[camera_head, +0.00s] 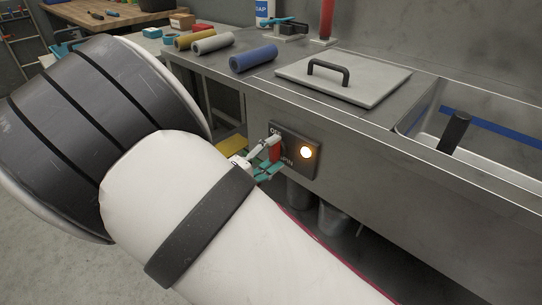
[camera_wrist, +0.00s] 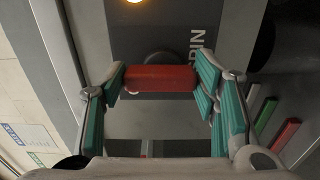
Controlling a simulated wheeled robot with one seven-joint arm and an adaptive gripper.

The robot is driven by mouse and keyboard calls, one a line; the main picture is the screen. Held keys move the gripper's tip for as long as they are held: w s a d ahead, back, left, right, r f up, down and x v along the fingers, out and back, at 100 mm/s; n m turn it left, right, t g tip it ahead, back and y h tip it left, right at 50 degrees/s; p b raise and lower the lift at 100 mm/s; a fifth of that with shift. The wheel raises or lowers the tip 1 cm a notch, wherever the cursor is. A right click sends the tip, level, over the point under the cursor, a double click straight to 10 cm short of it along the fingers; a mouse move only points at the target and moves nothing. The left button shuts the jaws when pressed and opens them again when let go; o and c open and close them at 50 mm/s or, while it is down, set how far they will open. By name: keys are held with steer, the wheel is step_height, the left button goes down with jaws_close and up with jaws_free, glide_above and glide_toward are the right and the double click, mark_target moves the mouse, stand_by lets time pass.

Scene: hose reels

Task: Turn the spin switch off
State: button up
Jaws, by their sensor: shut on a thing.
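The spin switch is a red handle (camera_head: 275,149) on a dark panel (camera_head: 301,158) on the front of the metal sink unit. The panel carries white lettering, partly hidden by my gripper, and a lit amber lamp (camera_head: 306,152). In the wrist view the red handle (camera_wrist: 160,78) lies crosswise between my gripper's teal pads, in front of a round dark hub. My gripper (camera_wrist: 161,80) is shut on the handle, a pad at each end. In the head view my gripper (camera_head: 268,158) is at the panel's left side, partly hidden by my arm.
Blue (camera_head: 253,58), grey and yellow rolls lie on the metal counter. A grey lid (camera_head: 343,78) with a black handle lies beside the open basin (camera_head: 480,130). A soap bottle (camera_head: 264,12) stands at the back. Buckets (camera_head: 335,221) stand below the unit.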

stand_by(0.4)
steer(key=o, duration=1.2)
steer(key=shift+c, duration=0.2)
steer(key=v, duration=1.2)
steer(key=shift+a, duration=0.1)
